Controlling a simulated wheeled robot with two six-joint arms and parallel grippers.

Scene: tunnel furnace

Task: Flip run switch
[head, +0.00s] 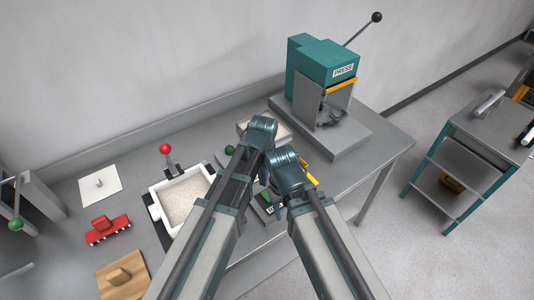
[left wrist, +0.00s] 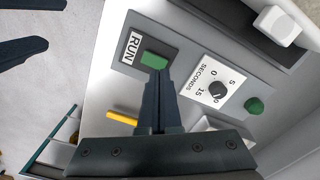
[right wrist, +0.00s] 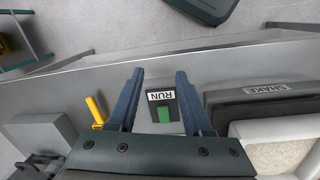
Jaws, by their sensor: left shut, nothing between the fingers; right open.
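The run switch is a green rocker (left wrist: 153,62) on a dark plate beside a RUN label (left wrist: 131,47) in the left wrist view. My left gripper (left wrist: 156,76) is shut and empty, its fingertips at the rocker's lower edge; I cannot tell if they touch it. The right wrist view also shows the green rocker (right wrist: 165,114) with its RUN label. There my right gripper (right wrist: 160,73) is open and empty, with the switch seen between its fingers, apart from them. In the head view my wrists hide most of this area.
A SECONDS dial (left wrist: 218,90) and a green knob (left wrist: 254,105) lie beside the switch. A yellow handle (right wrist: 96,110) is close to my right gripper. The teal press (head: 322,65) stands behind on the bench.

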